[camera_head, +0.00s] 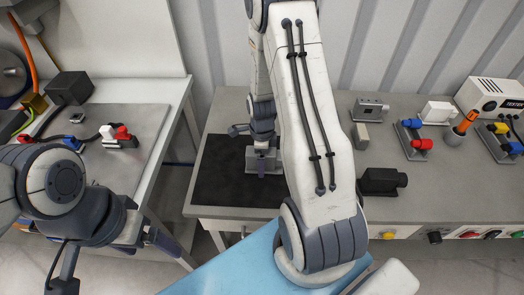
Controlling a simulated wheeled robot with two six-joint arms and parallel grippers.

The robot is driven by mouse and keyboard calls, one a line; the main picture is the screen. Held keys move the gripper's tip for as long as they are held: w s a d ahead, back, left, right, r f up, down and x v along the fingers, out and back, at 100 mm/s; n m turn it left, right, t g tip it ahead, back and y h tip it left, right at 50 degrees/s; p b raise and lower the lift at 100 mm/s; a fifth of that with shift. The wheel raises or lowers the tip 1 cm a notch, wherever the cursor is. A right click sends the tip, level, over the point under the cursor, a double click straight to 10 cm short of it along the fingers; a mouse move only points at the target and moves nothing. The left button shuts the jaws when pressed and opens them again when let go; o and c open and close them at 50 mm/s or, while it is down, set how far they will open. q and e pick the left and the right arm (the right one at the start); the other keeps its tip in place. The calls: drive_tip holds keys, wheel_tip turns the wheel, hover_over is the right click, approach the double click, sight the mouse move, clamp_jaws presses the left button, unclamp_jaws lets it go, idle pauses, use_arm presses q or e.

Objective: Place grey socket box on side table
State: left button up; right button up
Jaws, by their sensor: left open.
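My right arm crosses the middle of the view, and its gripper (263,168) points down over a dark mat (222,175) on the bench. A small grey boxy piece (250,160) shows at its fingertips. I cannot tell whether the fingers are shut on it or whether it rests on the mat. Another grey box (370,108) with dark round openings stands at the back of the bench, right of my right arm. My left gripper (165,241) is open and empty, low in front of the left table (150,115) and apart from everything.
The left table holds a black box (70,87) and a red-and-white connector piece (119,136). The bench holds a black device (382,181), a blue-and-red connector piece (412,139), an orange tool (465,122) in a holder and a white tester (491,97). A gap separates the tables.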

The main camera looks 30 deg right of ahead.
wheel_tip(320, 180, up, 12)
drive_tip(key=shift+b, duration=0.4)
wheel_tip(320, 180, down, 12)
drive_tip(key=shift+f+p, duration=0.25)
drive_tip(key=shift+p, duration=0.15)
wheel_tip(320, 180, up, 2)
drive_tip(key=shift+r, duration=1.05)
